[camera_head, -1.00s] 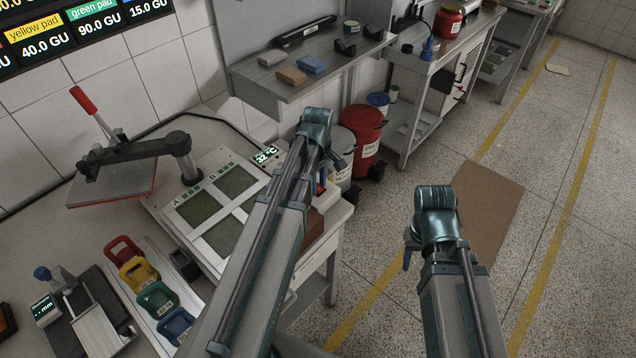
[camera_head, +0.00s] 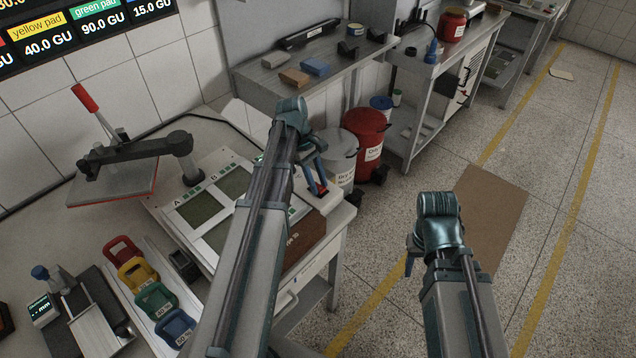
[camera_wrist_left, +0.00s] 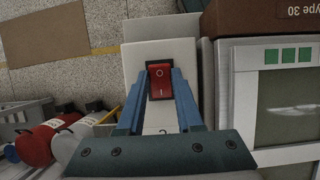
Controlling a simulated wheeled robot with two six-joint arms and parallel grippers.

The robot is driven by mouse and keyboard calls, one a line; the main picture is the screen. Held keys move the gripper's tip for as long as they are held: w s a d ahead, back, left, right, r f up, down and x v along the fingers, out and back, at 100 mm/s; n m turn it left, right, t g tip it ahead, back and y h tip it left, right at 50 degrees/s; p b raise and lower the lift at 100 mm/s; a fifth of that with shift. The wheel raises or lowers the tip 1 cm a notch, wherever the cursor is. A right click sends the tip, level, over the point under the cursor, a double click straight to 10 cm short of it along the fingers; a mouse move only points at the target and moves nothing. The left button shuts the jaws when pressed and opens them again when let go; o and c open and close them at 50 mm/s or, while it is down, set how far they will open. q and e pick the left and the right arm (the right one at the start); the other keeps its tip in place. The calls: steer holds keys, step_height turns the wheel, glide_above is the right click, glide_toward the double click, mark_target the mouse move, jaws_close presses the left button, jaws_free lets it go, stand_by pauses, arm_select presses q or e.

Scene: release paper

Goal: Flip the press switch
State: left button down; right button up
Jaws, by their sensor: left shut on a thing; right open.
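The press switch is a red rocker (camera_wrist_left: 160,82) marked O and I, set on a pale block (camera_wrist_left: 158,52) at the press's edge. In the left wrist view my left gripper (camera_wrist_left: 161,76) has its blue fingers on both sides of the red rocker, shut on it. In the head view the left gripper (camera_head: 316,178) hangs over the right edge of the press bench, with a bit of red at its fingertips. My right gripper (camera_head: 409,258) is over the floor, away from the bench; its fingers are mostly hidden.
The press panel (camera_head: 200,207) with green pads lies left of the left gripper, beside a brown block (camera_head: 304,238). A press arm with a red handle (camera_head: 85,97) stands further left. A red bin (camera_head: 368,135) and a grey bin (camera_head: 340,150) stand behind.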

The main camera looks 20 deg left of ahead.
arm_select(q)
steer(key=c, duration=0.6)
jaws_free()
steer(key=shift+o, duration=0.2)
steer(key=shift+r, duration=0.1)
steer(key=p+v, duration=1.2)
steer(key=v, duration=0.1)
steer(key=shift+r+p, duration=0.25)
steer(key=shift+p, duration=0.1)
steer(key=shift+w, duration=0.15)
